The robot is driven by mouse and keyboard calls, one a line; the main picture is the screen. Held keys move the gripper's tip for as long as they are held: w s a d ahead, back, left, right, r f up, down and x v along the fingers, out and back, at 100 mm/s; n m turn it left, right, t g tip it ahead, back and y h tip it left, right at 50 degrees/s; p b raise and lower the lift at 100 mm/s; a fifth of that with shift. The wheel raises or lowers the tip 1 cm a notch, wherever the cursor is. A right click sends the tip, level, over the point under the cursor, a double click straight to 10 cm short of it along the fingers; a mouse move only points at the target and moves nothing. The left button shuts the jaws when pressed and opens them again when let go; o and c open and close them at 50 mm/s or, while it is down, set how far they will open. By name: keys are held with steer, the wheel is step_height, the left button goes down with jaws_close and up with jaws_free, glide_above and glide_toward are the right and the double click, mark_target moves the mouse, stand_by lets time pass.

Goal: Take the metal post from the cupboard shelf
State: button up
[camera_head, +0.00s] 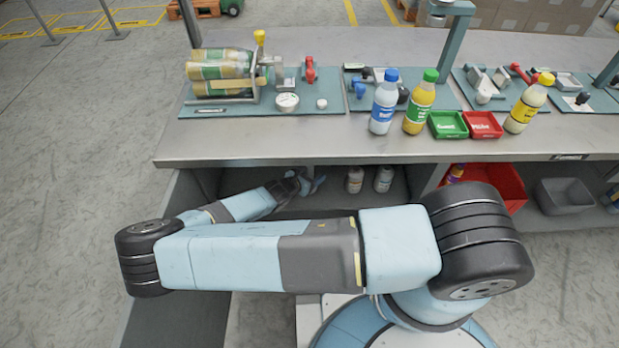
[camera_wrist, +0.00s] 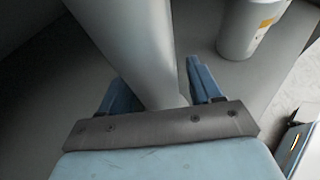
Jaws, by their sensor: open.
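The metal post (camera_wrist: 135,45) is a smooth grey cylinder in the wrist view. It rises from between my gripper's two blue fingers toward the top edge, and its lower end is hidden behind the gripper's dark front plate. My gripper (camera_wrist: 161,88) is open, with one finger on each side of the post. A gap shows at the right finger; contact at the left finger cannot be told. In the head view my gripper (camera_head: 311,184) reaches into the cupboard shelf (camera_head: 337,201) under the worktop, and the post can hardly be made out there.
A white bottle (camera_wrist: 240,28) with an orange label stands right of the post. Two small bottles, one (camera_head: 355,180) nearer my gripper, show on the shelf. A red crate (camera_head: 507,188) and grey bin (camera_head: 566,196) lie farther right. The worktop (camera_head: 250,148) overhangs my gripper.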

jaws_close()
stand_by(0.6)
